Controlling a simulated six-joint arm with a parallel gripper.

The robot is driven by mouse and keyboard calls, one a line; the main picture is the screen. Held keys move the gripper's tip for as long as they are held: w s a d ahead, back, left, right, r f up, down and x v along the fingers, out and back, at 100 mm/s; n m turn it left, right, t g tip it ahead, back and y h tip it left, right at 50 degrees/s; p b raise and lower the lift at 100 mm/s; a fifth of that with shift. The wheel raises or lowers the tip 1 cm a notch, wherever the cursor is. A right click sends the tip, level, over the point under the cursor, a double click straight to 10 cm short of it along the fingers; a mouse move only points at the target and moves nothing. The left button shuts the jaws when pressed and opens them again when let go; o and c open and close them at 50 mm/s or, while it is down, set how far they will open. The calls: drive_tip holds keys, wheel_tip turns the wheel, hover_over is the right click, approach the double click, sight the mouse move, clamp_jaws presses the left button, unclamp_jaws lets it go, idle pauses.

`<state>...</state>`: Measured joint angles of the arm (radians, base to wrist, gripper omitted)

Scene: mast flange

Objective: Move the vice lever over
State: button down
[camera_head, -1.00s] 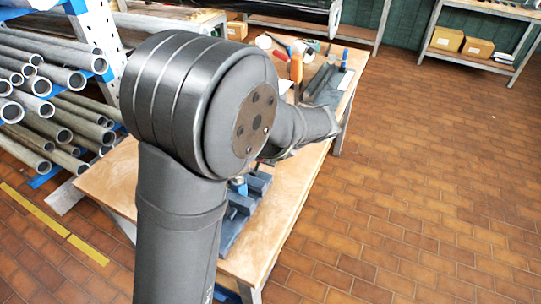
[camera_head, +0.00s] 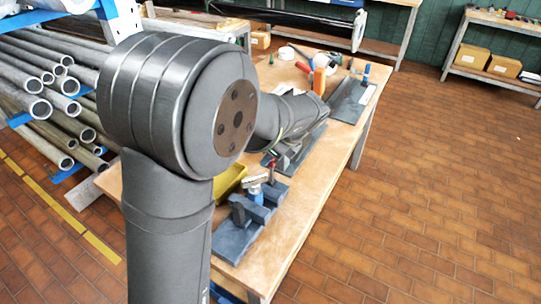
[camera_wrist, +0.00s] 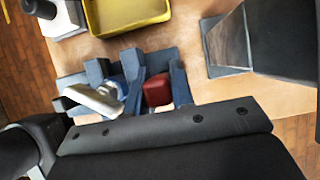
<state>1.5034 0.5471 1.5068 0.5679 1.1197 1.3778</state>
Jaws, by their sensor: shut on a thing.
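The blue-grey vice (camera_head: 238,240) stands on the near part of the wooden bench. A red grip (camera_head: 271,167), which looks like the end of the vice lever, shows above its far side. In the wrist view the red grip (camera_wrist: 157,92) is at the centre, between blue-grey parts. A pale metal bar (camera_wrist: 95,99) lies to its left. My gripper (camera_wrist: 158,88) is shut on the red-ended lever; its dark body fills the bottom of the wrist view. The contact is hard to make out. In the head view my arm hides part of the bench behind it.
A yellow tray (camera_wrist: 125,14) is beside the vice. A grey plate (camera_wrist: 228,45) lies to the right in the wrist view. An orange object (camera_head: 319,80) and several tools stand at the bench's far end. Metal tubes (camera_head: 35,75) fill a rack at left. The floor at right is clear.

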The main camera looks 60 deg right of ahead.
drive_tip(key=c, duration=1.2)
unclamp_jaws()
drive_tip(key=shift+w, duration=0.1)
drive_tip(key=shift+c, duration=0.2)
drive_tip(key=v, duration=1.7)
drive_tip(key=shift+r, duration=0.15)
drive_tip(key=x, duration=1.7)
drive_tip(key=shift+f, duration=0.2)
drive_tip(key=shift+r, duration=0.1)
